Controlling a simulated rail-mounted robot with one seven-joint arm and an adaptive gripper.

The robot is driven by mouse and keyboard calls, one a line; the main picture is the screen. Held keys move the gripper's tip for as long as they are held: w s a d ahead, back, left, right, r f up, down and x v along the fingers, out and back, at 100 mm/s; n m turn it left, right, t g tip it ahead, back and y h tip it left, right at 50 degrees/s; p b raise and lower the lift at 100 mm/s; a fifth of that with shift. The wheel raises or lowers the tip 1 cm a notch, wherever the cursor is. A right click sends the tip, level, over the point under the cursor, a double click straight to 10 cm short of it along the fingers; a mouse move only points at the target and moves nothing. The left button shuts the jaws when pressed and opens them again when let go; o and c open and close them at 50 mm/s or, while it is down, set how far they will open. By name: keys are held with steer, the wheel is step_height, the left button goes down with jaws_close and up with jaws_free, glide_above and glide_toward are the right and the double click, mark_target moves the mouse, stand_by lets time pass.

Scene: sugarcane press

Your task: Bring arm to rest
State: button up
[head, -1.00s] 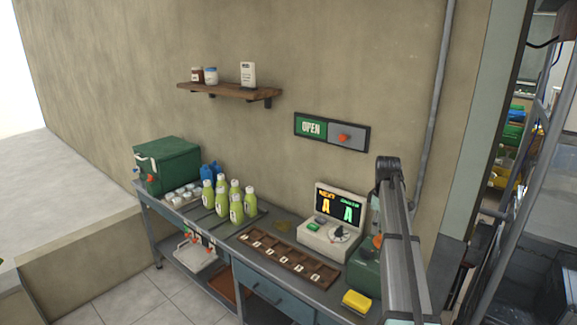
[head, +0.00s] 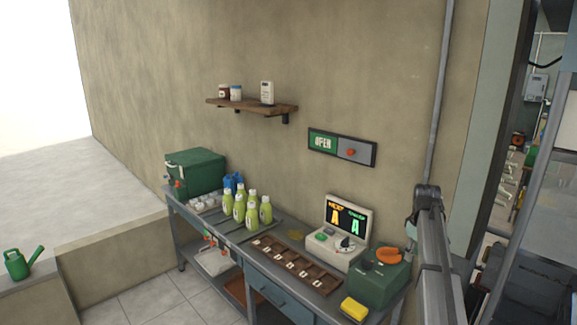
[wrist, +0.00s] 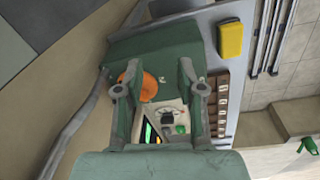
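My gripper (wrist: 155,75) shows in the wrist view, its two fingers spread wide with nothing held between them. Beyond the fingers are a green box (wrist: 160,48), an orange piece (wrist: 148,85) and a pale machine with a dial and screen (wrist: 172,112). I cannot tell the exact gap to them. In the head view my arm (head: 436,265) rises at the right, beside the green box (head: 372,284) with the orange piece (head: 388,256) on it. My gripper's fingers are not visible there.
The counter (head: 232,246) holds green bottles (head: 252,214), a compartment tray (head: 295,266), the screen machine (head: 335,243), a yellow sponge (head: 354,308) and a green cooler (head: 195,172). Above are a shelf (head: 250,106) and an OPEN sign (head: 341,147). A watering can (head: 22,263) stands left. The floor is clear.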

steer(key=s+a+f+m+g, duration=0.15)
steer(key=s+a+f, duration=0.45)
steer(key=f, duration=0.6)
steer(key=s+a+f+m, duration=0.3)
steer(key=s+f, duration=0.6)
steer(key=f, duration=0.3)
steer(key=s+a+f+m+g, duration=0.1)
steer(key=s+a+f+m, duration=0.1)
steer(key=s+a+f, duration=0.65)
steer(key=s+a+f+g, duration=0.1)
steer(key=s+a+f, duration=0.1)
steer(key=s+f, duration=0.4)
steer(key=s+a+f+g, duration=0.2)
steer(key=s+f, duration=0.3)
steer(key=s, duration=1.2)
steer(key=s+a+f+g, duration=0.2)
steer(key=s+f, duration=0.4)
steer(key=s, duration=0.6)
steer(key=shift+s+a+f+n, duration=0.15)
steer(key=shift+a+f+n, duration=0.2)
steer(key=shift+a, duration=0.15)
